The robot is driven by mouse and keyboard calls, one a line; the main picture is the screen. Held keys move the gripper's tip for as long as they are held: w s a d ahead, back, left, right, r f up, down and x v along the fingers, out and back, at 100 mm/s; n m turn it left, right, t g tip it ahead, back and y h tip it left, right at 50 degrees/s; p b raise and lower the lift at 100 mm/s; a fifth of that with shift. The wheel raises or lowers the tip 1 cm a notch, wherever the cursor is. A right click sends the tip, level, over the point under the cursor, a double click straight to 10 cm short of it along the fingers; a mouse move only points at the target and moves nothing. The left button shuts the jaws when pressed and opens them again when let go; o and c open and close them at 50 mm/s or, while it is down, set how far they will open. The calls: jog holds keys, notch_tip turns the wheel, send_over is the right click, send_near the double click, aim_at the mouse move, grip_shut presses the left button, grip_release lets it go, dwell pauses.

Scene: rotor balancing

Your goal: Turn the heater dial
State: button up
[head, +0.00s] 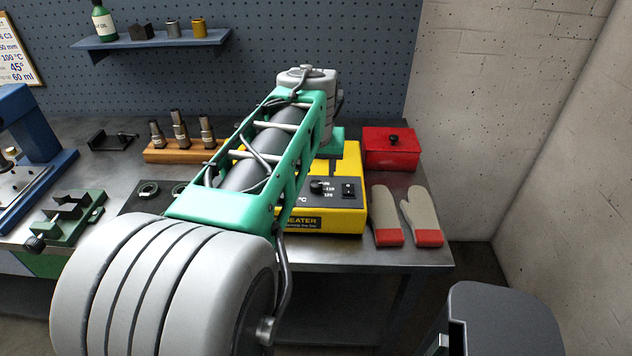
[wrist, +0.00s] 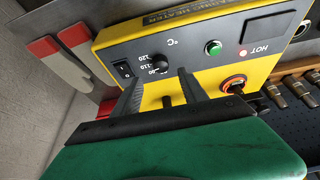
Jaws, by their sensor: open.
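The yellow bearing heater (head: 345,160) stands on the workbench, partly hidden behind my arm in the head view. Its black dial (head: 317,186) sits on the dark front panel beside a rocker switch (head: 348,190). In the wrist view the heater (wrist: 210,75) appears upside down, with the dial (wrist: 158,64) among temperature marks. I cannot tell exactly which mark the dial points to. My gripper (wrist: 160,76) is open and empty, its two dark fingers on either side of the dial in the picture. Contact with the dial cannot be made out. The head view does not show the fingers.
Grey mitts with red cuffs (head: 388,215) lie right of the heater, before a red box (head: 390,148). A wooden block with metal pieces (head: 180,150) and a green vise (head: 68,218) are to the left.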

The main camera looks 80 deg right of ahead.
aim_at(316, 184)
jog(key=x, duration=0.7)
jog(key=shift+w+a, duration=0.1)
grip_shut()
dwell(0.3)
